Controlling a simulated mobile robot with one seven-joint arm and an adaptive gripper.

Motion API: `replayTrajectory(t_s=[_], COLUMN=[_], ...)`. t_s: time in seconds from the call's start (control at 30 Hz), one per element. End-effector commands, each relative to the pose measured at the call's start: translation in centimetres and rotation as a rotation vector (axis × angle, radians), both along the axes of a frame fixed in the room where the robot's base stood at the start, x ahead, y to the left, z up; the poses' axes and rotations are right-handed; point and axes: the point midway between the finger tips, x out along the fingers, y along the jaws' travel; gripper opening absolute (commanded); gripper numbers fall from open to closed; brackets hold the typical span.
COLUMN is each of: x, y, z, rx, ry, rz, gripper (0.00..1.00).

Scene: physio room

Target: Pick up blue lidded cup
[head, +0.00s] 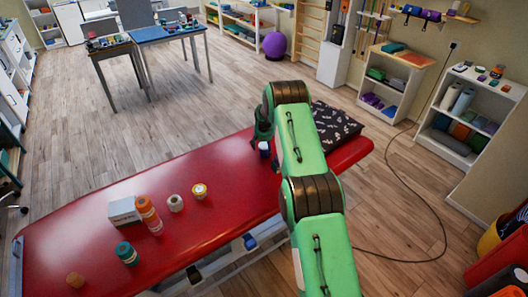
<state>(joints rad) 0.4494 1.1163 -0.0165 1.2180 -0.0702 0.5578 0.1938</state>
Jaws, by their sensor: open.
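A small cup with a blue body (264,147) stands on the red treatment table, just below my gripper in the picture. Its upper part is partly covered by the gripper, so its lid cannot be made out clearly. My gripper (262,136) hangs from the end of my green arm, pointing down at the cup, with its fingers open. I cannot tell whether the fingers are around the cup or only above it.
A dark patterned pillow (334,128) lies right of my arm.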

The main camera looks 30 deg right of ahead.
Motion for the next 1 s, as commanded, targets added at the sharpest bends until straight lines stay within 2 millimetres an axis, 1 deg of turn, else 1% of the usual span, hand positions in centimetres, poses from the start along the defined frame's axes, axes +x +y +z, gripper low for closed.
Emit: replayTrajectory(t_s=[0.1,0.3,0.93,1.0], x=[0.3,0.6,0.6,0.6], y=[-0.2,-0.4,-0.4,-0.4], z=[-1.3,-2.4,-2.6,-2.6], rx=[0.0,-0.001,-0.001,-0.001], ry=[0.0,-0.001,-0.001,-0.001], rz=[0.0,0.0,0.0,0.0], gripper=[0.74,0.74,0.74,0.6])
